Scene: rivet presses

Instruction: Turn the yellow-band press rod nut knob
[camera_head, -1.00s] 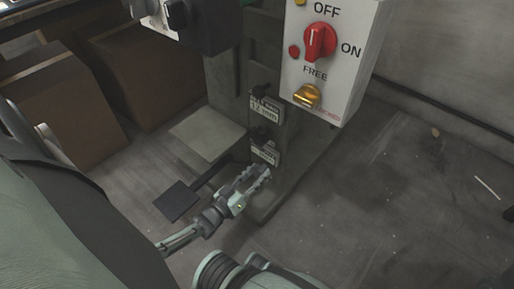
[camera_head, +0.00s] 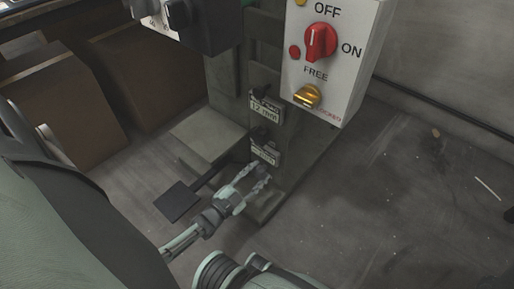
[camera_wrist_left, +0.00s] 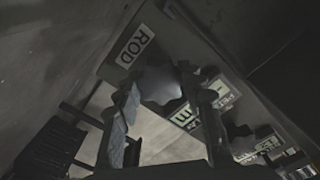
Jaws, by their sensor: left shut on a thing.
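The rod nut knob (camera_wrist_left: 160,85) is a grey, lobed knob below a "ROD" label (camera_wrist_left: 135,46) in the left wrist view. My left gripper (camera_wrist_left: 168,103) has one finger on each side of it and is shut on it. In the head view my left gripper (camera_head: 258,176) is low at the foot of the grey-green press column (camera_head: 228,85), just below the lower label plate (camera_head: 264,153). The knob is hidden there by the fingers. I see no yellow band in either view. My right gripper is out of view.
Small dark knobs sit by the label plates. A black pedal (camera_head: 177,202) lies left of the gripper, with cardboard boxes (camera_head: 60,98) further left.

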